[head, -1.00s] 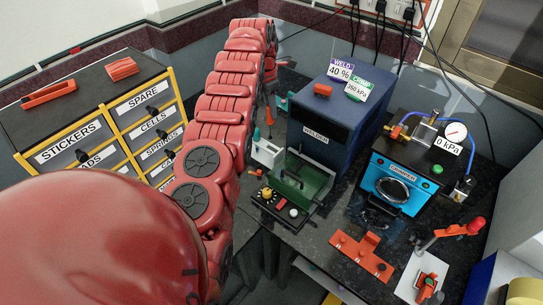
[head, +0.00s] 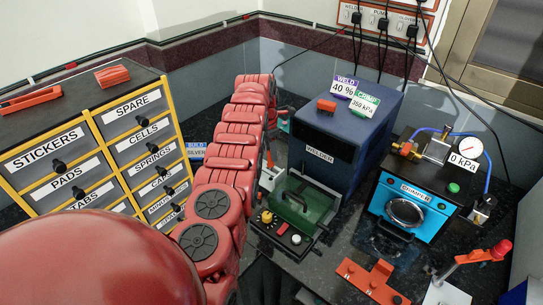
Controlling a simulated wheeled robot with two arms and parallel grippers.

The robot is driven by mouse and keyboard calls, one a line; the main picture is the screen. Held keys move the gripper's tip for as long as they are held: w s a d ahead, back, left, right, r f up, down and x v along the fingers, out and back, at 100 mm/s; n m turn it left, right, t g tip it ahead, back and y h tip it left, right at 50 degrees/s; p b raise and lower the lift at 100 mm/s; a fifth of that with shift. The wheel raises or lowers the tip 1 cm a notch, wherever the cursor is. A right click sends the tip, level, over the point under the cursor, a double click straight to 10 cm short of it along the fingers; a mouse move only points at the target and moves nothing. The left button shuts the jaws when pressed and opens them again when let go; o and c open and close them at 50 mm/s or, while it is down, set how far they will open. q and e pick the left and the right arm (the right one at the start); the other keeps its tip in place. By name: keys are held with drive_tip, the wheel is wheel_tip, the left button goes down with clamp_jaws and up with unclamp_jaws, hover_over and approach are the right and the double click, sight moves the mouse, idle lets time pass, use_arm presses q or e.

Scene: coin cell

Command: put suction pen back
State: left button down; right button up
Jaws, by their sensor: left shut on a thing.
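My left arm reaches from the lower left across the drawers to the back of the bench. Its gripper (head: 281,118) is at the arm's far end, beside the welder's left side, and is mostly hidden behind the red arm links. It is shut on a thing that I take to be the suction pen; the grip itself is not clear. A small orange tip (head: 269,159) shows just below the gripper, above a small white block (head: 269,178). I cannot tell whether they touch. My right gripper is not in view.
The blue welder (head: 342,130) stands right of the gripper, with a green tray (head: 304,200) in front. A blue crimper (head: 404,207) and gauge (head: 468,148) are at right. Orange fixture (head: 373,281) lies in front. Labelled drawers (head: 55,150) stand left.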

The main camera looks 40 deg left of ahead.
use_arm(q)
drive_tip(key=shift+f, duration=0.6)
drive_tip(key=shift+d, duration=0.1)
drive_tip(key=shift+f+b, duration=0.25)
drive_tip(key=shift+b, duration=0.1)
drive_tip(key=c, duration=0.7)
unclamp_jaws()
drive_tip(key=shift+r, duration=0.15)
